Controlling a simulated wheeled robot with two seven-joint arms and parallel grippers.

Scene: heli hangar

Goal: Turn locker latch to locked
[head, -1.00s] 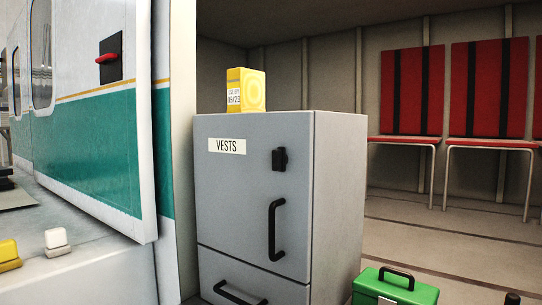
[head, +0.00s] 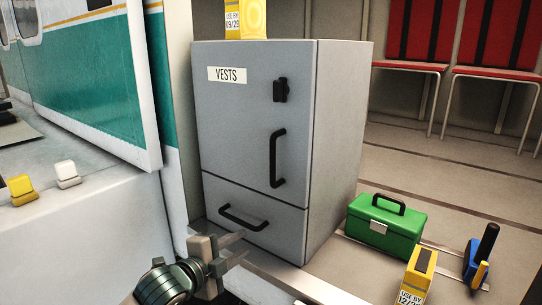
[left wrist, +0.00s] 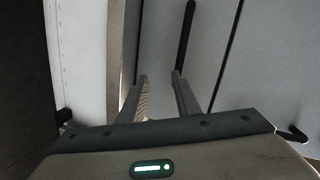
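The grey locker (head: 240,130) labelled VESTS stands in the middle of the head view, with its door shut. Its small black latch (head: 280,90) is at the upper right of the door, upright as seen. My left gripper (head: 243,245) is low in front of the locker's drawer, well below the latch. In the left wrist view its two fingers (left wrist: 160,78) are apart with nothing between them, before the grey front and a dark bar handle (left wrist: 186,35). The latch cannot be made out in that view. My right gripper is not in view.
A black door handle (head: 276,158) and a drawer handle (head: 243,217) stick out of the locker front. A yellow box (head: 245,18) stands on top. A green case (head: 385,225), a yellow carton (head: 418,277) and a blue item (head: 480,258) sit at the right.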

